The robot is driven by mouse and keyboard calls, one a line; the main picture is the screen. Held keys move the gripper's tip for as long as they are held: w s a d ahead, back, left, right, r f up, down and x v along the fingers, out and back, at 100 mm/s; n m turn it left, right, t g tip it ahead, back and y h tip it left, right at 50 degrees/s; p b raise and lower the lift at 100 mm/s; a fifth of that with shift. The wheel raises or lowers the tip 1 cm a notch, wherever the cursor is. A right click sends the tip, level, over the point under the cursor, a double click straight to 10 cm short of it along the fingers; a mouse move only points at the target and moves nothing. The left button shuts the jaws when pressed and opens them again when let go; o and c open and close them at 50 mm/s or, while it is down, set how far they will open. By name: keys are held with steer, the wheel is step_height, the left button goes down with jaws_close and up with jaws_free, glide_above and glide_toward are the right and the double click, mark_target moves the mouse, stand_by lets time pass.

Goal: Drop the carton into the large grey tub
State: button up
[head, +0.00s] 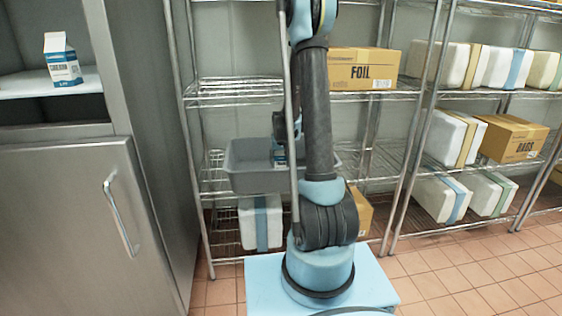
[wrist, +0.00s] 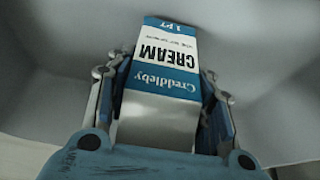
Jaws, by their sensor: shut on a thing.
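A blue and white cream carton (wrist: 165,85) fills the middle of the wrist view, its printing upside down there. My gripper (wrist: 163,72) is shut on it, one finger on each side. The large grey tub (head: 255,180) sits on a wire shelf in the head view. The held carton (head: 279,156) shows partly there, within the tub's opening behind my arm. Grey surfaces of the tub (wrist: 265,115) surround the carton in the wrist view. I cannot tell whether the carton touches the tub's floor. My arm hides part of the tub.
Another cream carton (head: 62,60) stands on a ledge in the steel cabinet (head: 70,200) at left. A FOIL box (head: 362,70) is on the shelf above the tub. A white strapped bundle (head: 261,222) sits below it. Shelf posts stand either side.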

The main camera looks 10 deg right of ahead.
mark_target(281, 152)
steer(key=shift+f, duration=0.35)
steer(key=o, duration=1.6)
steer(key=shift+r, duration=0.65)
steer(key=v, duration=0.5)
steer(key=s, duration=1.2)
steer(key=shift+a, duration=0.25)
